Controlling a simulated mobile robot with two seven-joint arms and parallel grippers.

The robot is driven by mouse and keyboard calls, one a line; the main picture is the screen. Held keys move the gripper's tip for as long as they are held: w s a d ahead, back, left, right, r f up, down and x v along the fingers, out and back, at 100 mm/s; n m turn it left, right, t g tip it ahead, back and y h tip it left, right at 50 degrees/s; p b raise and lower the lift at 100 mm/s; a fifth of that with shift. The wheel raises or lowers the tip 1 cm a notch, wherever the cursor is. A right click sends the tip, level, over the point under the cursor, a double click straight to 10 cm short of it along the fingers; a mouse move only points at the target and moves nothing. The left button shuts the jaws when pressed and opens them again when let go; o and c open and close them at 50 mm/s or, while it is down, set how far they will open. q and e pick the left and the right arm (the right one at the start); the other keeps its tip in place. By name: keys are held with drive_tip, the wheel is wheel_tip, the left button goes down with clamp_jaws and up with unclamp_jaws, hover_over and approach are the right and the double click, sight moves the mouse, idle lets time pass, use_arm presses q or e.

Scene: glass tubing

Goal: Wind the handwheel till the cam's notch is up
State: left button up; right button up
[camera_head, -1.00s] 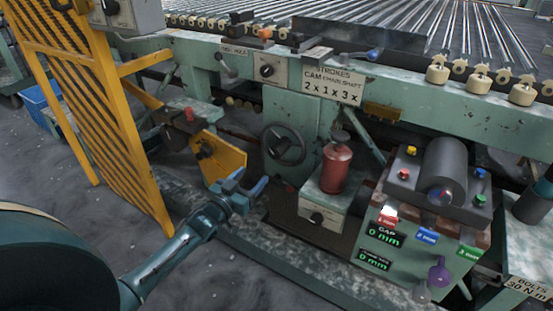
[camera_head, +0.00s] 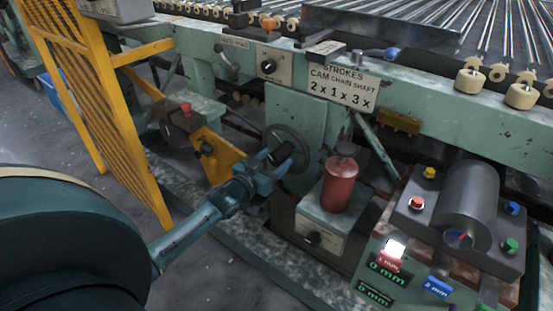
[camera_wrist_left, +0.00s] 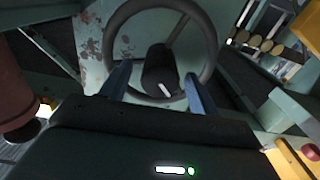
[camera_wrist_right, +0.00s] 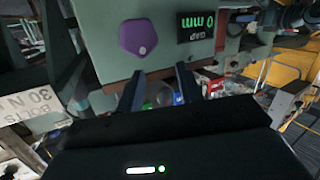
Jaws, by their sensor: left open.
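The dark handwheel (camera_head: 305,150) is on the green machine front below the beam. In the left wrist view its round rim (camera_wrist_left: 209,45) and dark hub (camera_wrist_left: 158,70) are close ahead, with a pale mark on the hub. My left gripper (camera_head: 273,161) is open in front of the wheel. Its blue fingers (camera_wrist_left: 156,88) stand on either side of the hub, apart from each other; whether they touch the wheel I cannot tell. My right gripper (camera_wrist_right: 161,88) shows only in its wrist view, open and empty. I cannot make out the cam or its notch.
A yellow bracket (camera_head: 222,158) and striped yellow guard (camera_head: 105,120) stand left of the wheel. A red canister (camera_head: 340,184) on a green box stands to its right. Further right is a panel with buttons and a grey cylinder (camera_head: 467,200). A purple knob (camera_wrist_right: 138,38) faces my right gripper.

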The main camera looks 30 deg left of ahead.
use_arm(q)
drive_tip(key=shift+c, duration=0.2)
clamp_jaws()
idle(0.4)
drive_tip(key=shift+r+m, duration=0.1)
drive_tip(key=shift+m, duration=0.2)
